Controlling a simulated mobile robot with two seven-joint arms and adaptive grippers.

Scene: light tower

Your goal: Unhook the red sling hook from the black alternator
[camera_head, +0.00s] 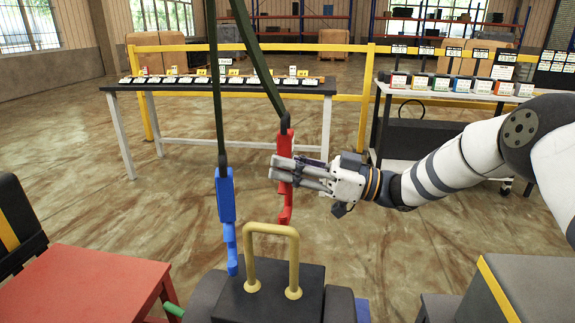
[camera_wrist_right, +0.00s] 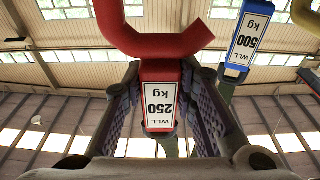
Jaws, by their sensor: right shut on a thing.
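The red sling hook (camera_head: 285,206) hangs on a dark green strap, and my right gripper (camera_head: 279,171) is shut on its body. In the right wrist view the red hook's body, labelled 250 kg (camera_wrist_right: 160,103), sits between the two fingers, with its red curve above. The black alternator (camera_head: 268,292), with a yellow lifting loop (camera_head: 272,228), is at the bottom centre of the head view. The red hook's tip shows just above the loop's top bar; I cannot tell its exact depth there. My left gripper is out of view.
A blue hook (camera_head: 226,195), labelled 500 kg (camera_wrist_right: 250,37), hangs on a second strap to the left, close to the loop. A red bench (camera_head: 85,285) is at left. Tables with small items (camera_head: 220,84) stand behind, with open floor between.

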